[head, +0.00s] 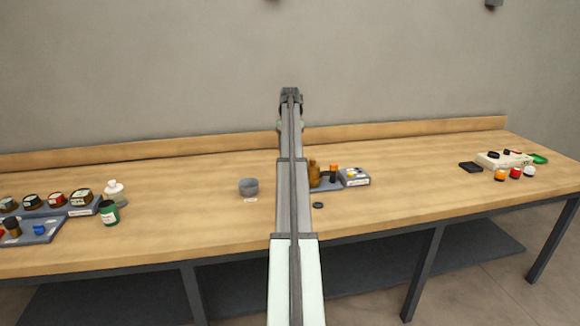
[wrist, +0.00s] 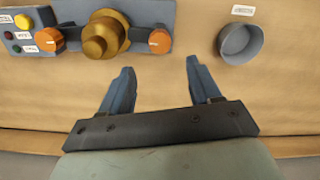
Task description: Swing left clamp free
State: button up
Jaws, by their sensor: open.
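The pump unit (wrist: 75,42) lies at the upper left of the wrist view, a grey base with a brass-coloured body (wrist: 102,38) in the middle. An orange-topped clamp (wrist: 160,41) sits to the body's right and a second one (wrist: 48,39) to its left. The wrist view is turned around against the head view, where one orange-topped clamp (head: 334,167) shows right of the brown body (head: 314,174); my arm hides the other. My gripper (wrist: 159,68) is open and empty, its fingertips just below the right-hand clamp in the wrist view. My arm hides it in the head view.
A grey cup (wrist: 240,43) stands beside the pump unit; it also shows in the head view (head: 248,187). A black disc (head: 318,205) lies in front of the unit. Jars and a tray (head: 40,231) fill the left; a white box (head: 503,160) stands far right.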

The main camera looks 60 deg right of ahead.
notch_tip(320, 180, down, 8)
jog(key=shift+f, duration=0.2)
jog(key=shift+c, duration=0.3)
jog(key=c, duration=1)
